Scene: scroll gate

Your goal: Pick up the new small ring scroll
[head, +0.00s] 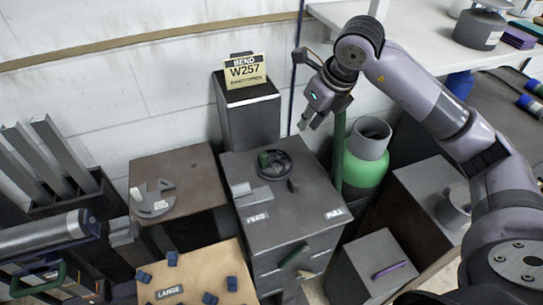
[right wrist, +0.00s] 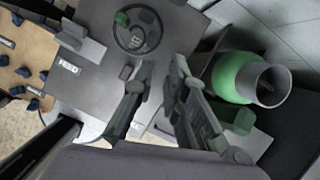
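No piece is clearly marked as the new small ring scroll. A flat grey curved plate with a small label (head: 153,198) lies on the brown block at left. A dark ring-shaped wheel with a green knob (head: 274,163) sits on the grey cabinet top; it also shows in the right wrist view (right wrist: 137,31). My right gripper (head: 306,124) hangs above and right of the wheel, apart from it. In the right wrist view its two fingers (right wrist: 156,80) are spread with nothing held between them.
The grey cabinet (head: 285,220) bears FEED and PULL labels. A green cylinder (head: 366,162) stands close to its right. A dark pedestal (head: 249,117) with a W257 sign stands behind. A tan board (head: 205,268) labelled LARGE holds several blue pieces. A white shelf is at upper right.

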